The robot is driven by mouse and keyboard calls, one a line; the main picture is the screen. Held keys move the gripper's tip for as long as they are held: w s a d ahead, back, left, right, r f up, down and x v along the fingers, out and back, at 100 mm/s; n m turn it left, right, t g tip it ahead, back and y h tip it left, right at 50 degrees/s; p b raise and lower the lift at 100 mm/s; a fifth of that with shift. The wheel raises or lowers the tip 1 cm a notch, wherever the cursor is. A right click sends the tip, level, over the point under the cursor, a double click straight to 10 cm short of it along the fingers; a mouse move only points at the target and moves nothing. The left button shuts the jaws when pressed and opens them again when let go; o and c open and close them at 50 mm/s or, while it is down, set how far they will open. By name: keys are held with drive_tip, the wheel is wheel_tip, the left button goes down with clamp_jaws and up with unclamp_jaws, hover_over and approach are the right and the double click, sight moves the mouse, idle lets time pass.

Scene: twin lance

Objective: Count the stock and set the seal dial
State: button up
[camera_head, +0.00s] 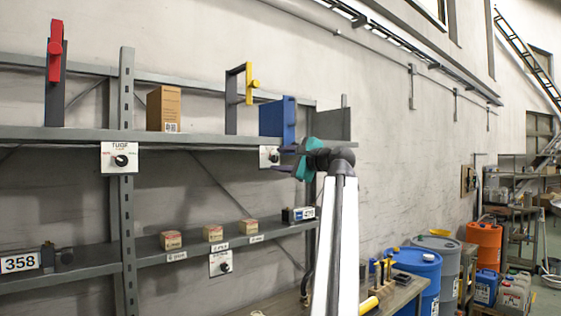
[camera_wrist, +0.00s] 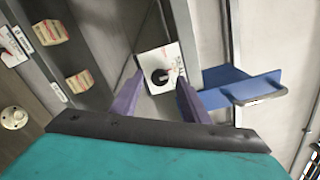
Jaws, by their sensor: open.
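Three white plates with black knobs hang on the shelving in the head view. One plate (camera_head: 121,158) is at the left post, one (camera_head: 221,263) is under the lower shelf, and one (camera_head: 269,157) is partly hidden by my gripper. My gripper (camera_head: 280,159) is open and empty at the right plate. In the wrist view this plate's knob (camera_wrist: 160,76) appears between the fingertips; I cannot tell whether they touch. Small tan cartons (camera_head: 171,240) (camera_head: 213,232) (camera_head: 248,226) stand on the lower shelf.
The upper shelf (camera_head: 210,137) holds a tan box (camera_head: 163,108), a blue bin (camera_head: 278,120) and stands with a red handle (camera_head: 56,48) and a yellow handle (camera_head: 249,83). The lower shelf has number displays. A workbench and drums (camera_head: 418,278) stand right.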

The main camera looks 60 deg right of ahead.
drive_tip(key=b+v, duration=0.2)
drive_tip(key=v, duration=1.1)
drive_tip(key=shift+b, duration=0.3)
drive_tip(key=shift+s, duration=0.15)
